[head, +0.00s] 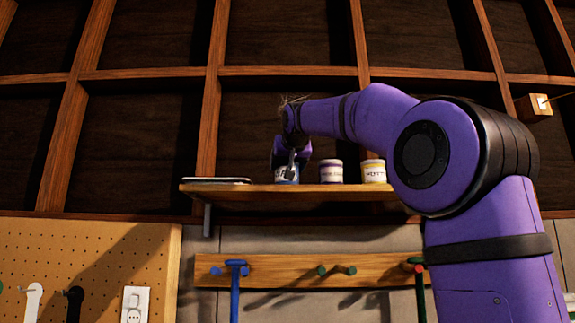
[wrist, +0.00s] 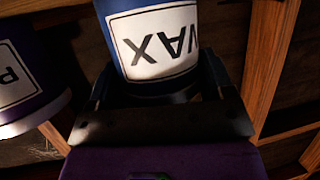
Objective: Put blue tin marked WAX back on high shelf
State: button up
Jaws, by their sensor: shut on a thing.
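The blue tin (wrist: 158,45) with a white WAX label is between the fingers of my gripper (wrist: 160,90) in the wrist view, its label upside down there. In the head view my gripper (head: 287,160) is shut on the blue tin (head: 287,174) at the high shelf (head: 310,192), left of the other tins. The tin's base is at or very near the shelf top; I cannot tell whether it touches. My fingers hide part of the tin in the head view.
A purple-labelled tin (head: 331,172) and a yellow tin (head: 374,172) stand to the right on the shelf. A flat stack (head: 216,181) lies at its left end. A peg rail (head: 300,270) with hanging tools is below. Wooden wall framing is behind.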

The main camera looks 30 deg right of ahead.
jog(key=o, duration=1)
jog(key=shift+f, duration=0.15)
jog(key=shift+o, duration=0.2)
jog(key=shift+r, duration=0.2)
jog(key=v, duration=1.2)
jog(key=s+a+f+n+g+y, duration=0.1)
jog(key=s+f, duration=0.7)
jog(key=f, duration=0.8)
jog(key=s+a+f+n+g+y, duration=0.2)
jog(key=s+a+f+g, duration=0.2)
jog(key=f, duration=1.2)
jog(key=s+a+f+n+g+y, duration=0.1)
jog(key=s+a+f, duration=0.5)
jog(key=s+f, duration=0.6)
notch_tip(320, 180, down, 4)
jog(key=shift+n+g+y, duration=0.3)
jog(key=shift+g+y, duration=0.4)
